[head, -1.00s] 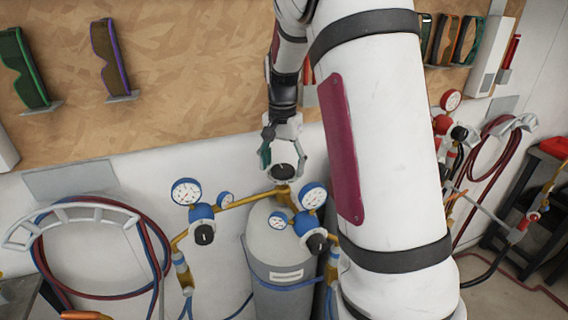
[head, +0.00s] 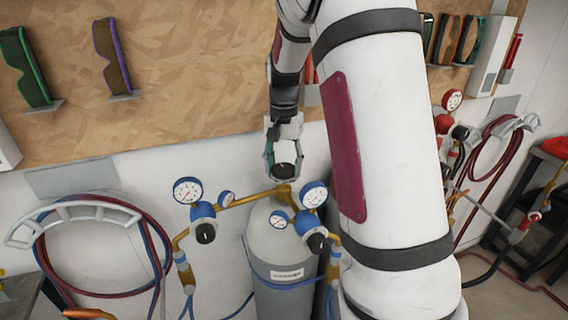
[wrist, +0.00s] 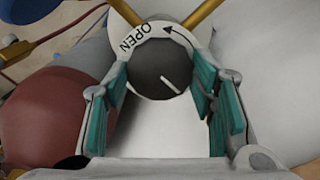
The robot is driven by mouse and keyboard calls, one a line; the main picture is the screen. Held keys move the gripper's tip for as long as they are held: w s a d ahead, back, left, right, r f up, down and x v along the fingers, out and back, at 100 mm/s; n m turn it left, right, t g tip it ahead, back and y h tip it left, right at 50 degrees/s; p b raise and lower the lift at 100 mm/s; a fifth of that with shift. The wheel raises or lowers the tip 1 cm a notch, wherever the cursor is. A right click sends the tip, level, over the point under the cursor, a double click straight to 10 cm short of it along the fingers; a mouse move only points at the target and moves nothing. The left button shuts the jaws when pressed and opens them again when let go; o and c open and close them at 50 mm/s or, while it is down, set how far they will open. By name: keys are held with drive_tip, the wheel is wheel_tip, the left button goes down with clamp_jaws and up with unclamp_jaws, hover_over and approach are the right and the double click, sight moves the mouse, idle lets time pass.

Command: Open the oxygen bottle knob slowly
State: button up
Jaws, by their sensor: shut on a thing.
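The oxygen bottle knob (head: 285,171) is a dark round cap on top of the grey bottle (head: 278,256). In the wrist view the knob (wrist: 163,70) has a white line on its face, slanting to the lower right. A pale ring around it (wrist: 150,30) reads OPEN, with a curved arrow. My gripper (head: 284,165) reaches down from above in the head view. In the wrist view its teal-padded fingers (wrist: 163,85) stand on the left and right of the knob, shut on it. The exact contact at the pads is partly hidden.
Brass pipes with blue regulators and gauges (head: 188,190) flank the bottle on both sides. Red and blue hoses hang on a rack (head: 75,215) at left. A red cylinder (wrist: 45,115) stands close by in the wrist view.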

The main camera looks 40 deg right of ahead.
sight(284, 167)
drive_tip(key=shift+n, duration=2.1)
drive_tip(key=o, duration=1.1)
drive_tip(key=shift+o, duration=0.2)
wheel_tip(284, 167, up, 12)
